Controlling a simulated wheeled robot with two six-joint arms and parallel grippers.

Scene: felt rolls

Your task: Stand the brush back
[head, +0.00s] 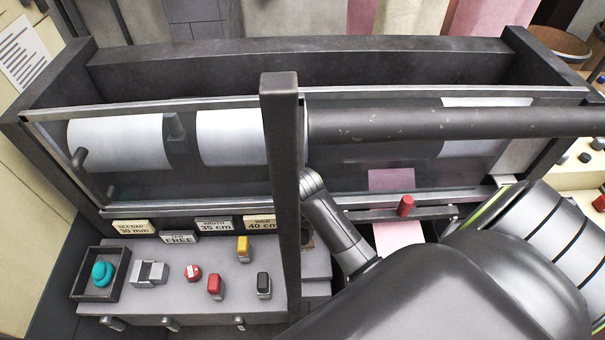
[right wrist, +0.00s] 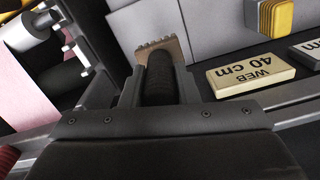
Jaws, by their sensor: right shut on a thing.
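The brush (right wrist: 160,68) shows in the right wrist view, with a dark ribbed body and a brown toothed edge pointing away from me. My right gripper (right wrist: 160,92) is shut on the brush, one finger on each side of the dark body. In the head view my right arm reaches in from the lower right and hides most of the gripper and brush. They are close to the front counter, right of the "WEB 40 cm" label (head: 260,223). I cannot tell whether the brush touches the counter. My left gripper is out of view.
A dark upright post (head: 281,160) stands in front of the machine. A dark roller (head: 450,122) and white rolls (head: 115,143) lie behind it. The grey counter (head: 140,245) carries a tray with a teal item (head: 103,273), a yellow block (head: 243,248) and red pieces (head: 214,286).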

